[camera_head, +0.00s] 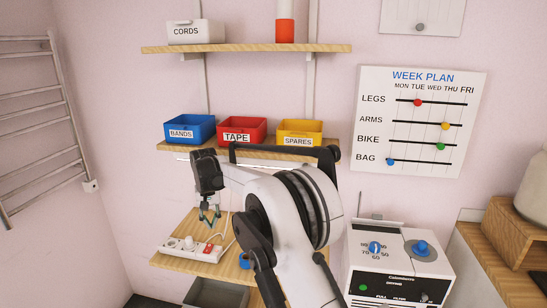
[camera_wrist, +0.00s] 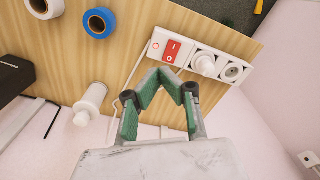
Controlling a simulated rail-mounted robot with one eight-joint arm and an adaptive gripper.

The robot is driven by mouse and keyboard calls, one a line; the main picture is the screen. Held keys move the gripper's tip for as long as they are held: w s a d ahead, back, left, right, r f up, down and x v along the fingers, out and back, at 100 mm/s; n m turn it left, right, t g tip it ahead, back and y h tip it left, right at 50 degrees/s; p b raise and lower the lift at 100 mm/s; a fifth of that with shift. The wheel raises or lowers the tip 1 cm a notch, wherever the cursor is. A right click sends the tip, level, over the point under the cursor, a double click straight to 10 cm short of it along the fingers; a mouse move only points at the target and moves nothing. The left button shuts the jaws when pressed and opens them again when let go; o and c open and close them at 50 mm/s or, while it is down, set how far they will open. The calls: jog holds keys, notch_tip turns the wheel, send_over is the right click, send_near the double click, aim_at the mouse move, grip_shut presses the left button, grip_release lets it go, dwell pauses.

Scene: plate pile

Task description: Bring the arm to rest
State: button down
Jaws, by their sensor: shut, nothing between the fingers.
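My gripper (camera_head: 209,216) hangs fingers-down at the end of my bent arm, over the left part of the lower wooden shelf. In the wrist view my gripper (camera_wrist: 158,72) shows its green-padded fingers brought together at the tips, with nothing held. A white power strip (camera_wrist: 190,52) with a red switch lies on the shelf just beyond the fingertips in that view. In the head view the power strip (camera_head: 192,248) is below my gripper. I cannot tell how high the fingers are above the shelf. My white arm hides part of the shelf.
Blue (camera_head: 190,129), red (camera_head: 241,132) and yellow (camera_head: 299,133) bins stand on the middle shelf behind my arm. A blue tape roll (camera_wrist: 99,23) and a white plug-like object (camera_wrist: 90,104) are on the lower shelf. A white dial appliance (camera_head: 398,265) stands right of my arm.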

jog(key=s+d+r+m+t, duration=0.1)
jog(key=s+d+r, duration=0.3)
jog(key=d+r, duration=0.95)
jog(key=s+d+r+m+t+b, duration=0.1)
jog(key=s+d+r, duration=0.35)
jog(key=d, duration=0.35)
jog(key=s+d+r+t+b, duration=0.1)
jog(key=s+d+r, duration=0.2)
jog(key=s+d, duration=0.35)
jog(key=s+d+m+t, duration=0.1)
jog(key=s+d+t, duration=0.1)
jog(key=s+d, duration=0.95)
jog(key=s+d+f+t, duration=0.1)
jog(key=s+d+f, duration=0.2)
jog(key=s, duration=0.4)
jog(key=s+d+f+m+b, duration=0.1)
jog(key=s+d+f, duration=0.1)
jog(key=s+f, duration=0.4)
jog(key=shift+s+d+t, duration=0.4)
jog(key=shift+s, duration=0.85)
